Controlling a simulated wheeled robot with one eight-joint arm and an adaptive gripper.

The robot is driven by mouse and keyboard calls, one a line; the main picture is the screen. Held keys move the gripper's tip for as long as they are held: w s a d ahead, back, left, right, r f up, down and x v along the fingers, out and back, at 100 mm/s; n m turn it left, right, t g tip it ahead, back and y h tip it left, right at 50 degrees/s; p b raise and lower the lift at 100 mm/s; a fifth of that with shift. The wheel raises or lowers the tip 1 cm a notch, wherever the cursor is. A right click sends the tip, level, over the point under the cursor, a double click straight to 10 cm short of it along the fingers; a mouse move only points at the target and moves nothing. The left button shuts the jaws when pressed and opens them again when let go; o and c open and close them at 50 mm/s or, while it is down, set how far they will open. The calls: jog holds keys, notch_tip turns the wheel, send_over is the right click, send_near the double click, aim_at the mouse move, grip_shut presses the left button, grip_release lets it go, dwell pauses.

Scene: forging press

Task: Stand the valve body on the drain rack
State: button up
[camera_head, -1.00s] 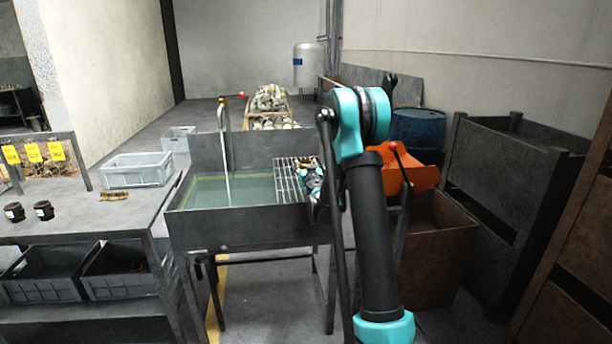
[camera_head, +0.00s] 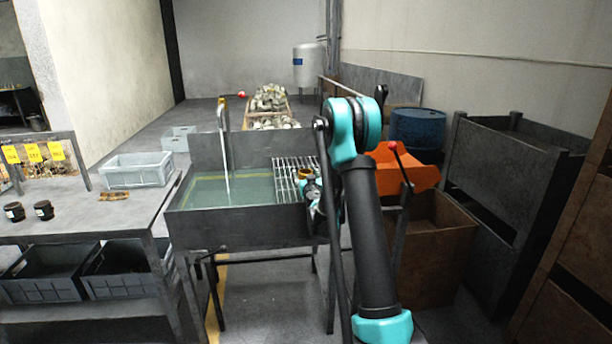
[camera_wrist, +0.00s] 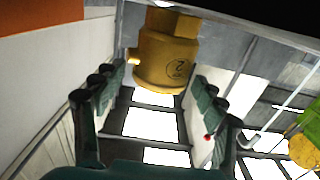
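The valve body (camera_wrist: 166,58) is a yellow, rounded piece with a circled 2 stamped on it, in the upper middle of the wrist view. In the head view a small brass-coloured part of it (camera_head: 305,174) shows at the drain rack (camera_head: 284,181). My gripper (camera_wrist: 152,84) has its dark teal fingers spread to either side of the valve body, with a visible gap on the left. In the head view my gripper (camera_head: 316,194) is at the rack's right end and partly hides it. I cannot tell whether the valve body stands fully on the bars.
The rack is at the right end of a grey sink (camera_head: 245,229) with water and a running tap (camera_head: 224,130). An orange chute (camera_head: 405,168) and a brown bin (camera_head: 440,245) stand to the right. A bench (camera_head: 90,220) is at left. A green and yellow object (camera_wrist: 304,146) edges the wrist view.

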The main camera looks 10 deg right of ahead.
jog(key=shift+r, duration=0.15)
jog(key=s, duration=1.2)
jog(key=s+d+r+m+g+h, duration=0.1)
jog(key=s+d+m+g+h, duration=0.15)
jog(key=s+d, duration=0.4)
jog(key=s+d+m+g+h, duration=0.2)
jog(key=s+d+g+h, duration=0.15)
jog(key=s, duration=0.65)
jog(key=s+a+f+n+g+y, duration=0.1)
jog(key=s+a+f+g+y, duration=0.1)
jog(key=s, duration=0.6)
jog(key=s+a+f+n+g+y, duration=0.2)
jog(key=s+f, duration=0.3)
jog(key=s, duration=0.4)
jog(key=s+a+f+n+g+y, duration=0.1)
jog(key=s+a+f+g+y, duration=0.1)
jog(key=s, duration=0.6)
notch_tip(320, 180, down, 2)
jog(key=shift+s+a+f+g, duration=0.15)
jog(key=shift+s+a+g, duration=0.15)
jog(key=shift+a+g, duration=0.8)
jog(key=shift+a+n, duration=0.15)
jog(key=shift+n, duration=0.1)
jog(key=shift+c, duration=0.4)
